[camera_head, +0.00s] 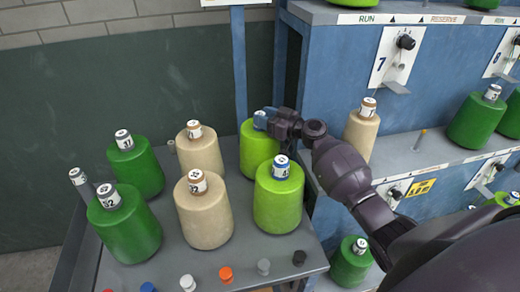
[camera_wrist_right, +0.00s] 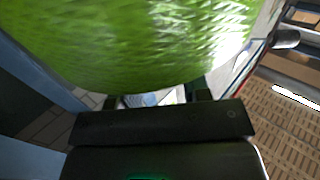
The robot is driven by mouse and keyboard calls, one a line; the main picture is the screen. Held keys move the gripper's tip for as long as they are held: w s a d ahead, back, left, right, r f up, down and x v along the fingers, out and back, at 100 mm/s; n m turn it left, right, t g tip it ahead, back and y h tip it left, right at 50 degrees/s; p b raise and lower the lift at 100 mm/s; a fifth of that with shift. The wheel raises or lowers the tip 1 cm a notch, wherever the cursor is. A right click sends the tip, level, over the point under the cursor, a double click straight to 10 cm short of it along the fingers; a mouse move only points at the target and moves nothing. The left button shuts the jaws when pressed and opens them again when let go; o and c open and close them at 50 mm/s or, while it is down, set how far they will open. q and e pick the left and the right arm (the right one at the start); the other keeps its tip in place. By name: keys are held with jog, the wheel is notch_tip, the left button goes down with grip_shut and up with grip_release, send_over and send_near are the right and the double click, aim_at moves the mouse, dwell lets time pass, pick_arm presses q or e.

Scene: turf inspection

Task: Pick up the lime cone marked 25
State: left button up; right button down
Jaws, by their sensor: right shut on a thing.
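A lime cone (camera_head: 257,148) with a blue top stands at the back right of the grey cart shelf. My right gripper (camera_head: 266,117) is at its top and shut on it. The marking on this top is covered by the gripper, so I cannot read its number. In the right wrist view the lime cone's body (camera_wrist_right: 150,45) fills the upper part, close above the dark gripper housing. A second lime cone (camera_head: 278,203) with a blue, numbered top stands just in front. Its number is too small to read surely. My left gripper is not in view.
Two beige cones (camera_head: 205,215) and two green cones (camera_head: 125,230) stand to the left on the grey shelf (camera_head: 165,262). Small coloured knobs line its front edge. A blue rack (camera_head: 345,60) with more cones stands at right, close to my right arm. A blue post (camera_head: 239,65) rises behind.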

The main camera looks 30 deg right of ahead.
jog(key=shift+r, duration=0.2)
jog(key=shift+r, duration=0.1)
